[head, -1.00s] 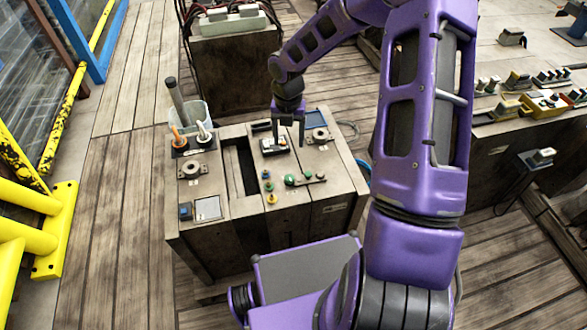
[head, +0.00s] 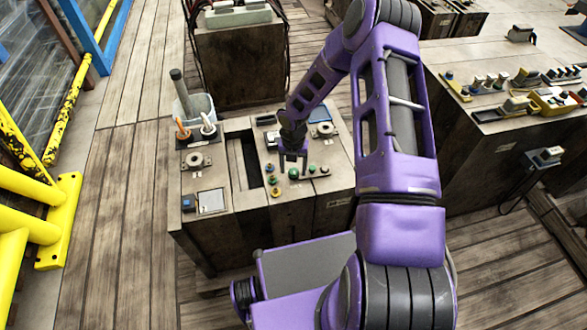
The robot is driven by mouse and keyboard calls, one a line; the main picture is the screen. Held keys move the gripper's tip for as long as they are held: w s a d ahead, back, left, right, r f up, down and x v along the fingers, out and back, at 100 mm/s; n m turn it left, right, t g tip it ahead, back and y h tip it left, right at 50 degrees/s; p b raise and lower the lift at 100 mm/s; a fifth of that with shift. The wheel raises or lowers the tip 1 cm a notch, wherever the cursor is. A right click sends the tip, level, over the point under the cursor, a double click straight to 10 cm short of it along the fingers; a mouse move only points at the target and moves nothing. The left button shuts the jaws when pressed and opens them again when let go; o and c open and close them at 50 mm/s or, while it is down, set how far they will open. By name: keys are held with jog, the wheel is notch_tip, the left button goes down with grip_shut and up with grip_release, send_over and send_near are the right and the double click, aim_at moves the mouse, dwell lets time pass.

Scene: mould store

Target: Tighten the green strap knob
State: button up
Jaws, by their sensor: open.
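A row of small fittings lies on the right part of the worn console top (head: 225,231). A round green knob (head: 293,174) sits at the left end of this row. A second, smaller green piece (head: 311,169) is to its right, beside dark parts. No label shows which is the strap knob. My gripper (head: 293,161) points down with its two fingers apart and nothing between them. It shows just behind and over the larger green knob; whether the fingertips touch anything is too small to tell.
Blue, green and yellow buttons (head: 276,191) stand left of the knob. A dark slot (head: 243,160) opens further left. A clear tub (head: 196,107) with handled tools stands behind. Yellow rails (head: 60,225) are far left; a cluttered bench (head: 500,150) is right.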

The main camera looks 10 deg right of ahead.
jog(key=shift+f, duration=0.1)
grip_shut()
dwell(0.3)
